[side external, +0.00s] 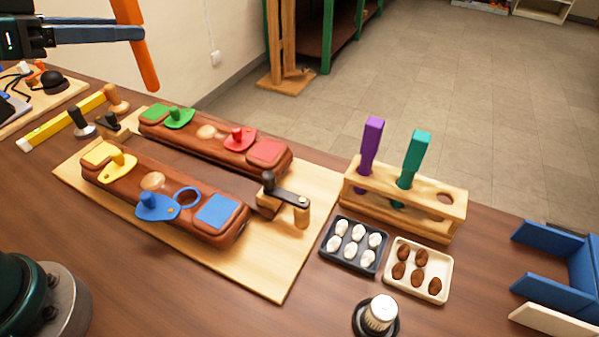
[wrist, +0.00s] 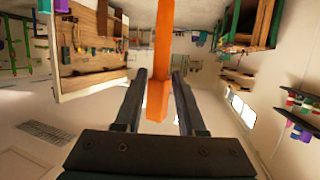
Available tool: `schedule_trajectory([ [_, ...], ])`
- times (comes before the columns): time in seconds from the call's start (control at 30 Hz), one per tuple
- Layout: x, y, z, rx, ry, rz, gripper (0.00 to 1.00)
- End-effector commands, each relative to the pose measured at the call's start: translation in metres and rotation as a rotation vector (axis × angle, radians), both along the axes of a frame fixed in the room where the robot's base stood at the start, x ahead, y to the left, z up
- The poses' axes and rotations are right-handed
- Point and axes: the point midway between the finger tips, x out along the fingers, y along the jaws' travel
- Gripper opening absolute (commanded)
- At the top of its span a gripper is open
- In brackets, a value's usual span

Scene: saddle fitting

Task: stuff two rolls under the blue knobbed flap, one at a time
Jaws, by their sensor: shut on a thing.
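The blue flap (side external: 157,207) with a small knob lies on the near brown padded bar (side external: 200,225), beside a blue-rimmed ring (side external: 187,197) and a blue square pad (side external: 216,211). The ring is uncovered. Several white rolls (side external: 355,243) lie in a dark tray (side external: 335,262), and several brown ones (side external: 418,268) in a cream tray (side external: 447,285). My gripper (side external: 140,34) is high at the upper left, away from the bars, shut on an orange stick (side external: 145,62). The stick (wrist: 157,95) also shows between the fingers in the wrist view.
A wooden rack (side external: 410,205) holds a purple stick (side external: 371,145) and a teal stick (side external: 414,160); its right hole is empty. A dark clamp lever (side external: 285,192) stands at the board's right. A white-topped knob (side external: 381,312) stands at the front. Blue walls (side external: 560,270) are at the right.

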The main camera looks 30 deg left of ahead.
Motion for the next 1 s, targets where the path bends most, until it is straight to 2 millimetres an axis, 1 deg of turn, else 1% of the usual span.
schedule_trajectory([
  [0.17, 0.000, 0.000, 0.003, 0.000, -0.001, -0.001, 0.00],
  [0.27, 0.000, -0.001, 0.010, 0.004, -0.003, -0.006, 0.00],
  [0.57, 0.000, -0.001, 0.051, 0.004, -0.007, -0.004, 0.00],
  [0.77, 0.026, -0.028, 0.063, 0.000, 0.004, -0.122, 0.00],
  [0.87, 0.040, -0.047, 0.069, 0.001, 0.006, -0.193, 0.00],
  [0.97, 0.056, -0.073, 0.074, 0.002, 0.007, -0.276, 0.00],
  [1.0, 0.062, -0.086, 0.076, 0.003, 0.009, -0.313, 0.00],
])
